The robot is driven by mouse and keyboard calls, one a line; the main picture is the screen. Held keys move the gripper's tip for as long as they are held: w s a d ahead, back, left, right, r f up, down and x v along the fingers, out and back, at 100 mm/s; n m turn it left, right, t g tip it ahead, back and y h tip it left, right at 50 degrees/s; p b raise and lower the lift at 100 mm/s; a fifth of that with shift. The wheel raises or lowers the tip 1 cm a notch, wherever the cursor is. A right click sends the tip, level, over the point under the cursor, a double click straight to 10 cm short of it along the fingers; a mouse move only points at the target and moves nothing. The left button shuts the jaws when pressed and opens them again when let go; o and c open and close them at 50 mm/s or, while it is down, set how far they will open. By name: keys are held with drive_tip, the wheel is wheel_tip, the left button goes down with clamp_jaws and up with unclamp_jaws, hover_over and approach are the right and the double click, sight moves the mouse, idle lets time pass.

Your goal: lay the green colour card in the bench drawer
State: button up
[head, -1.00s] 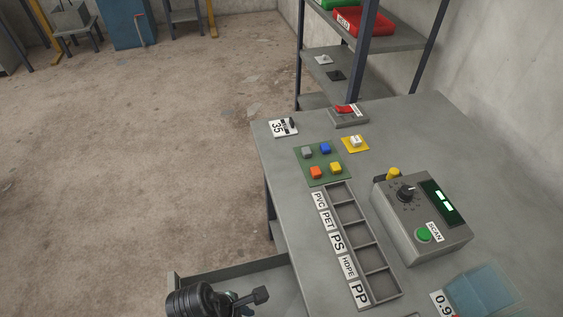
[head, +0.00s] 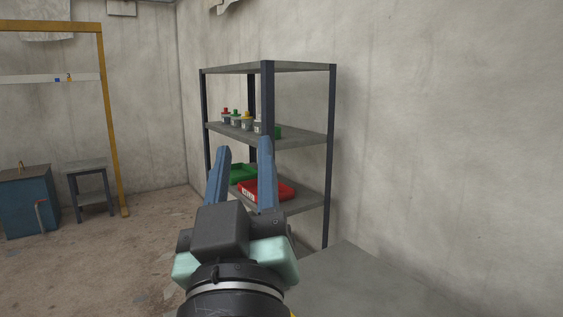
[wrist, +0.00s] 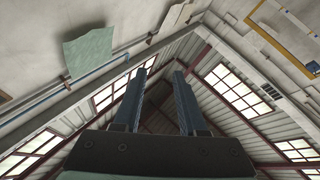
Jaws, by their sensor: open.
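My gripper (head: 243,148) is raised in front of the head camera, with its two blue fingers pointing up, apart and empty. In the wrist view my gripper (wrist: 160,76) is also open with nothing between the fingers, against the roof and walls. I cannot make out the green colour card in either current view. The bench drawer is out of view too. Only a bare grey corner of the bench (head: 350,280) shows at the bottom right of the head view.
A grey shelf rack (head: 332,150) stands by the wall behind my gripper. It holds a green tray (head: 242,173), a red tray (head: 268,193) and several small pots with coloured tops. A blue cabinet (head: 28,205) and a small grey table (head: 87,166) stand at the left.

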drive_tip(key=s+d+r+m+t+h, duration=0.1)
drive_tip(key=s+d+r+m+t, duration=0.2)
drive_tip(key=s+r, duration=0.5)
drive_tip(key=shift+s+d+r+m+t+h, duration=0.35)
drive_tip(key=shift+r+t, duration=0.25)
drive_tip(key=shift+r, duration=0.35)
drive_tip(key=shift+w, duration=0.1)
wheel_tip(320, 180, up, 4)
drive_tip(key=p, duration=0.4)
drive_tip(key=shift+d, duration=0.1)
